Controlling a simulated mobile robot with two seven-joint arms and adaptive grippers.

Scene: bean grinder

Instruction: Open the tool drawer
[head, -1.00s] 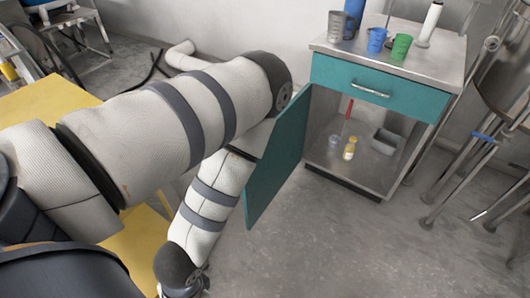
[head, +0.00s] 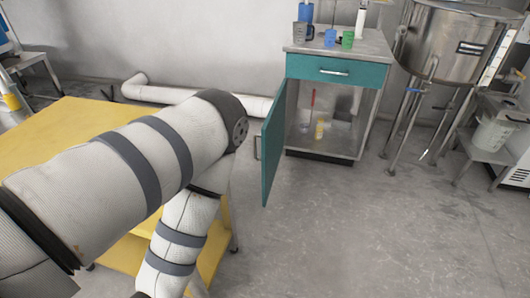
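The teal drawer (head: 335,72) with a silver bar handle (head: 334,72) is at the top of the metal cabinet (head: 351,45) and is shut. Below it, the cabinet's teal door (head: 275,143) stands swung open to the left, showing the inside. One of my arms comes in from the left, with its elbow in front of the yellow table. Its gripper is outside the picture, and no other gripper shows.
Cups, including a blue cup (head: 330,38) and a green cup (head: 347,40), stand on the cabinet top. A yellow bottle (head: 319,130) is inside. A yellow table (head: 75,125) is left, a steel vat (head: 450,45) right. The floor before the cabinet is clear.

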